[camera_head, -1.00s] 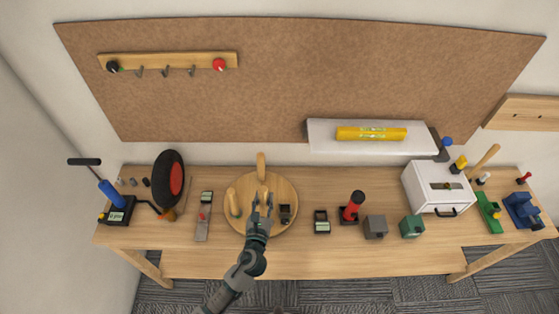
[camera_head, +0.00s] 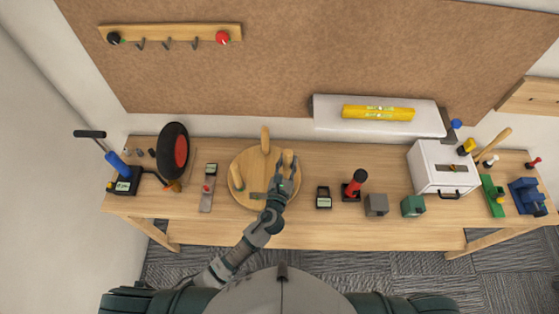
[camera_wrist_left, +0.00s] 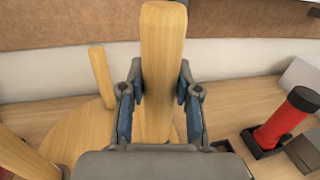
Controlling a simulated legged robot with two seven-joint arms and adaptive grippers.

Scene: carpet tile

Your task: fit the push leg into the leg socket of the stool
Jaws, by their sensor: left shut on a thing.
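The stool is a round wooden seat (camera_head: 243,163) lying on the bench, with two wooden legs standing up from it, one at the back (camera_head: 265,140) and one at the left (camera_head: 237,178). My left gripper (camera_head: 286,165) is over the seat's right part, shut on a wooden push leg (camera_head: 288,156). In the left wrist view the push leg (camera_wrist_left: 163,60) stands roughly upright between the fingers; its lower end is hidden. The leg socket, the dark block seen earlier at the seat's right, is hidden behind my gripper. I cannot tell whether leg and socket touch. My right gripper is not in view.
A black-handled red tool (camera_head: 355,185) and a small dark device (camera_head: 323,198) stand right of the seat. A grey box (camera_head: 376,205) and a green box (camera_head: 413,206) follow. Left are a grey strip device (camera_head: 207,190) and a black-red wheel (camera_head: 174,150). A shelf (camera_head: 325,122) overhangs behind.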

